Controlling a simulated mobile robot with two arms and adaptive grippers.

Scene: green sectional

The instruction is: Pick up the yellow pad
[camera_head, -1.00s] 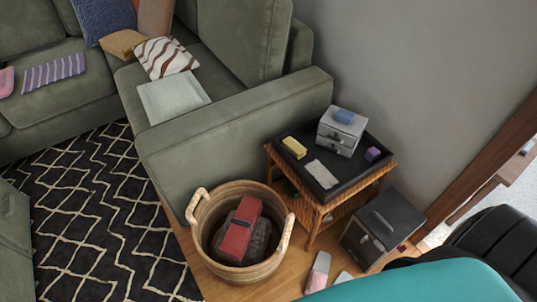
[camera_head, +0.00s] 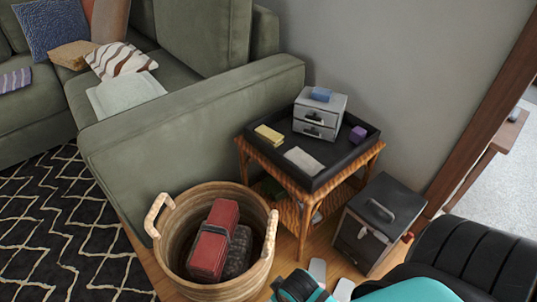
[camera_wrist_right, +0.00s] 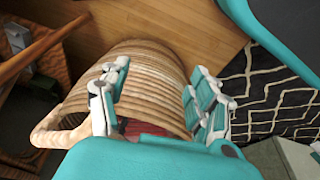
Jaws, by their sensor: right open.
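The yellow pad (camera_head: 269,134) is a small block lying in the black tray (camera_head: 345,166) on top of the wicker side table (camera_head: 290,171), near the tray's left corner. My right gripper (camera_wrist_right: 160,100) is open and empty in the right wrist view, its two fingers spread above the woven basket (camera_wrist_right: 150,65). A teal and black part of my right arm shows at the bottom of the head view, below the table and well apart from the pad. The pad is not visible in the right wrist view. My left gripper is out of view.
The tray also holds a grey drawer box (camera_head: 318,116) with a blue block (camera_head: 320,94), a purple block (camera_head: 358,134) and a grey pad (camera_head: 305,160). The basket with a red item (camera_head: 214,240) stands in front. A dark box (camera_head: 375,225) stands right; the sofa (camera_head: 190,120) stands left.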

